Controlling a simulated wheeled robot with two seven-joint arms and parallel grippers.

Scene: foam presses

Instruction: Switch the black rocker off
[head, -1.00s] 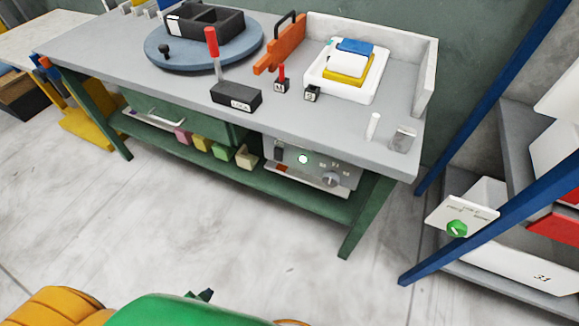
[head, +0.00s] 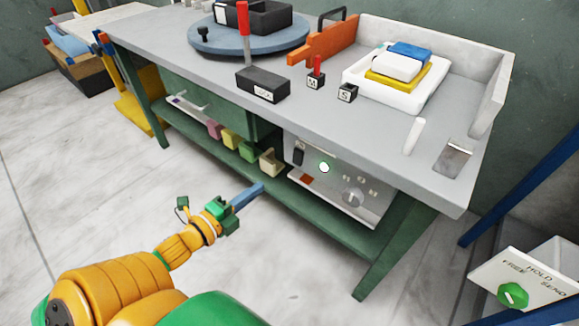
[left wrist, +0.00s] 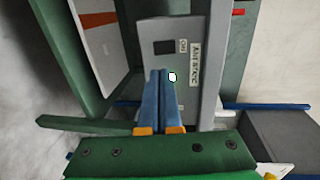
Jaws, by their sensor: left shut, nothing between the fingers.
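The black rocker (head: 299,154) sits on the upper left of the grey control panel (head: 332,177) under the bench. In the left wrist view my left gripper's fingertips (left wrist: 158,73) appear just below the rocker. My right gripper is not in view.
The grey bench top (head: 330,120) overhangs the panel. A green leg (head: 395,250) stands at right.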

